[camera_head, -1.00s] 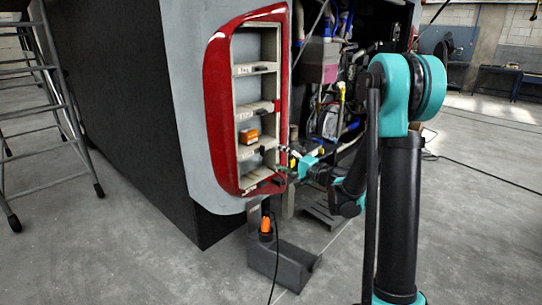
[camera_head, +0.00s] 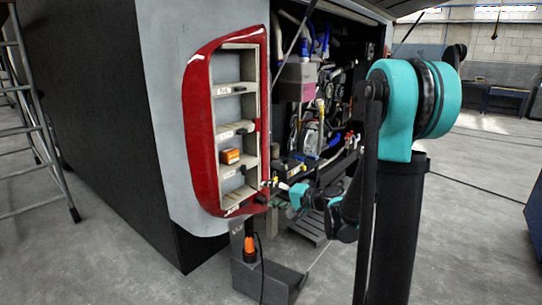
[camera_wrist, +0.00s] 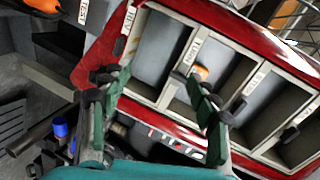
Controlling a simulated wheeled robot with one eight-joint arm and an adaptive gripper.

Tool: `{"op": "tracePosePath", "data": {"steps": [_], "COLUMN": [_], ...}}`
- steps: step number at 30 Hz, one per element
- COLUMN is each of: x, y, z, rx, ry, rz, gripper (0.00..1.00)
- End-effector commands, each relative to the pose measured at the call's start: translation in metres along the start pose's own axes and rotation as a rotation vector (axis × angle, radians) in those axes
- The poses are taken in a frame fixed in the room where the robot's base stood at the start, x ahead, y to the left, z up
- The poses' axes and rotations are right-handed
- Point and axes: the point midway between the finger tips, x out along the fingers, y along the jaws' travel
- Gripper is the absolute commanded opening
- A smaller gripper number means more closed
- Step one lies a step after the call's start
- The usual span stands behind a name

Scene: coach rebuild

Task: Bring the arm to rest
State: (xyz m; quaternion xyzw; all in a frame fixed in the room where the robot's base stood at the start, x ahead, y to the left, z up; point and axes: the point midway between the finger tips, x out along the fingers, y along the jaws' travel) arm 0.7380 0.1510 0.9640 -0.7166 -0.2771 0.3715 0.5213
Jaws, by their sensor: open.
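My arm reaches from the right of the head view toward the coach's red-framed panel. My gripper (camera_head: 272,190) is at the panel's lower right corner, near its bottom compartment. In the wrist view my gripper (camera_wrist: 158,84) has its two green fingers spread apart, with nothing between them. The red-framed shelf panel (camera_head: 200,125) stands upright with labelled compartments, and it fills much of the wrist view (camera_wrist: 85,75). Whether a finger touches the panel I cannot tell.
The open engine bay (camera_head: 300,95) is just right of the panel. A dark stand (camera_head: 270,280) with an orange-topped item is below. A ladder (camera_head: 38,130) stands left.

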Motion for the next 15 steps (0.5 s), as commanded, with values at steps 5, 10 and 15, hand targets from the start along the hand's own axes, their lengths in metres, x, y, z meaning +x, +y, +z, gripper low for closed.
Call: {"op": "tracePosePath", "data": {"steps": [5,10,15], "x": [-0.044,-0.1,-0.168], "y": [0.041,0.088,0.135], "z": [0.048,0.083,0.108], "rx": [-0.168,-0.315,-0.445], "ry": [-0.061,-0.116,-0.164], "rz": [0.262,0.525,0.79], "gripper": [0.6,0.6,0.6]}}
